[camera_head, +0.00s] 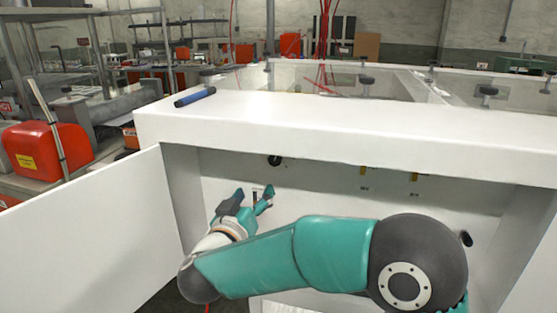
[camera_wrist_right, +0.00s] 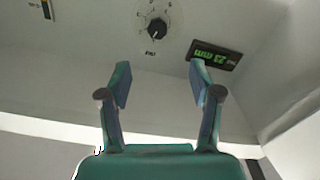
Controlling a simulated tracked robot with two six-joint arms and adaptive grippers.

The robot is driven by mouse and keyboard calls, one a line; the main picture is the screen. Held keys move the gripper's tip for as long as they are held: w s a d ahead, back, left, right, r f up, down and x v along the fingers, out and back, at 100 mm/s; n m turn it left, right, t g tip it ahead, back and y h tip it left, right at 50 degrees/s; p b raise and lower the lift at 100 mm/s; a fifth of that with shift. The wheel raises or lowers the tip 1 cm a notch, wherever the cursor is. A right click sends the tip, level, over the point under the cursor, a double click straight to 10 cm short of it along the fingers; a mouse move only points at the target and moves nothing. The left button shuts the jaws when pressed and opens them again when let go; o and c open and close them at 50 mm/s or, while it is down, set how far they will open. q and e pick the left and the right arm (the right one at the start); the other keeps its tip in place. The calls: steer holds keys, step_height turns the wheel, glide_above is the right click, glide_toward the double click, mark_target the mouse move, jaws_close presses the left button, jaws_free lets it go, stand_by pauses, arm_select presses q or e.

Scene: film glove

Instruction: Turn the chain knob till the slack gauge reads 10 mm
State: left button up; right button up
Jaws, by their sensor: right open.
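The black knob (camera_head: 274,161) sits on the white panel under the front lip of the white cabinet. In the right wrist view the knob (camera_wrist_right: 158,28) shows a scale of marks around it. A black display (camera_wrist_right: 215,55) beside it shows green digits, upside down, that look like 23 or 25 mm. The display does not show in the head view. My right gripper (camera_head: 254,194) is open and empty, a little below and left of the knob in the head view. In the wrist view its open fingers (camera_wrist_right: 158,82) are apart from the knob. My left gripper is not seen.
Yellow parts (camera_head: 363,170) with small labels are on the panel right of the knob. An open white door (camera_head: 85,235) stands at the left. The cabinet's lip (camera_head: 350,125) overhangs the panel. A blue cylinder (camera_head: 195,97) lies on top.

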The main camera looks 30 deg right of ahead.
mark_target(274, 163)
steer(key=x, duration=1.6)
steer(key=shift+w+d+r, duration=0.1)
steer(key=shift+d, duration=0.3)
